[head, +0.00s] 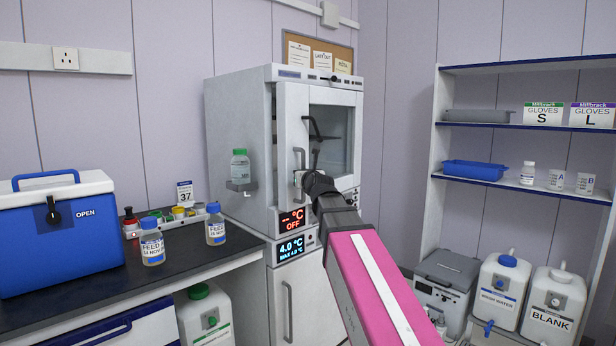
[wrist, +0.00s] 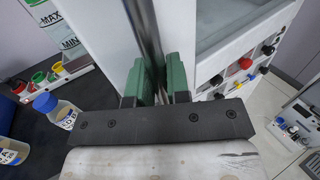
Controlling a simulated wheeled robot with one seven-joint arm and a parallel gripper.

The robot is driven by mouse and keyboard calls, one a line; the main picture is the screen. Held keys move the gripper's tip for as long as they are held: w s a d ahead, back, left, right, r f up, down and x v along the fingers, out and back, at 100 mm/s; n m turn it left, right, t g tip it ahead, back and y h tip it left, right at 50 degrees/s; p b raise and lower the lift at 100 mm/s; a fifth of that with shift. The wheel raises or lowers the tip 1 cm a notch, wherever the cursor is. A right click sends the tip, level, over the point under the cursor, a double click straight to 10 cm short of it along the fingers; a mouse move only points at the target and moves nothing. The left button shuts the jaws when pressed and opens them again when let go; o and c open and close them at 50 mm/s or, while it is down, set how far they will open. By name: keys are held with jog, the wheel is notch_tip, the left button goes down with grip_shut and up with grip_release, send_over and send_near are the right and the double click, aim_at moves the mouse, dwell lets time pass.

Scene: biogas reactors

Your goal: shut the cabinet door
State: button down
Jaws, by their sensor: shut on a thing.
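The white cabinet (head: 240,140) stands against the back wall. Its upper door (head: 290,112) has a glass window (head: 332,135) on the right and a vertical bar handle (head: 299,160) near its left edge. A dark gap shows along that left edge, so the door looks ajar. My gripper (head: 299,181) is at the lower part of the handle. In the wrist view, my gripper's green finger pads (wrist: 160,82) close on the metal handle bar (wrist: 148,35) from both sides. My arm hides part of the cabinet's lower right front.
A dark counter (head: 190,248) at left holds a blue cool box (head: 60,240), bottles (head: 152,245) and a rack of coloured caps. Shelves (head: 480,125) with jugs (head: 498,290) below stand at right.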

dwell(0.4)
jog(key=c, duration=1.1)
grip_release()
jog(key=v, duration=1)
jog(key=shift+s, duration=0.35)
